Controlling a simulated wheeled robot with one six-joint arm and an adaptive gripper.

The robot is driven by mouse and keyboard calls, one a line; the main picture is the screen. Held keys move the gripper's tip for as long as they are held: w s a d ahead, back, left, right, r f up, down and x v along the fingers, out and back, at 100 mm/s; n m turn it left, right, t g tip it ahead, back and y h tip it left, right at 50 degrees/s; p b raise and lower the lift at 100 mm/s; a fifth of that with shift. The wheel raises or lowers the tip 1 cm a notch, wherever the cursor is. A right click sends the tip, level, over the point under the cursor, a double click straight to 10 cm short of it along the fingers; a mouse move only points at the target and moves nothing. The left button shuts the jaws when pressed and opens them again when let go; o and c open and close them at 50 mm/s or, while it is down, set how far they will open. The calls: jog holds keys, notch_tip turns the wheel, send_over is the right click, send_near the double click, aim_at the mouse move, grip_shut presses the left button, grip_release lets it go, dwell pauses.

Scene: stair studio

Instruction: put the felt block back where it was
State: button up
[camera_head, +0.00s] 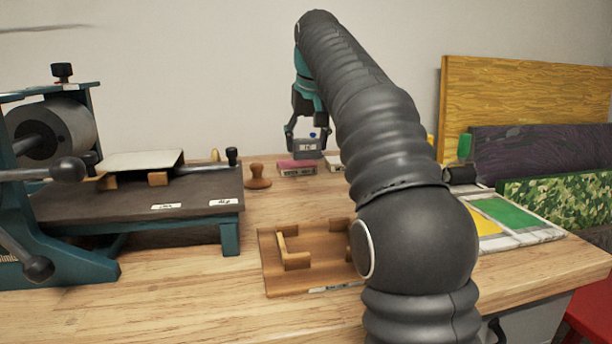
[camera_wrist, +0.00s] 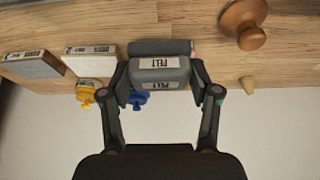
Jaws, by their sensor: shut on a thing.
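My gripper (camera_head: 306,138) is shut on the grey felt block (camera_head: 305,146) and holds it near the back of the bench, close to the wall. In the wrist view my gripper (camera_wrist: 162,88) has its fingers on both sides of the felt block (camera_wrist: 160,76), whose label reads FELT. In the head view a pink block (camera_head: 297,167) lies just below the felt block. Whether the felt block touches anything beneath is unclear. A blue knob (camera_wrist: 138,98) shows beside it in the wrist view.
A white block (camera_wrist: 90,63), a grey-brown block (camera_wrist: 32,66) and a yellow knob (camera_wrist: 85,96) sit beside the gripper. A wooden knob (camera_head: 258,178) stands left of the pink block. The press bed (camera_head: 190,196) is at left, a wooden jig (camera_head: 275,275) in front.

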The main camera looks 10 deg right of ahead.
aim_at(308, 159)
jog(key=shift+f+b, duration=0.95)
jog(key=shift+f, duration=1.85)
jog(key=shift+f, duration=0.15)
jog(key=o, duration=1.1)
jog(key=p+v, duration=0.4)
jog(key=v, duration=0.8)
jog(key=shift+s, duration=0.1)
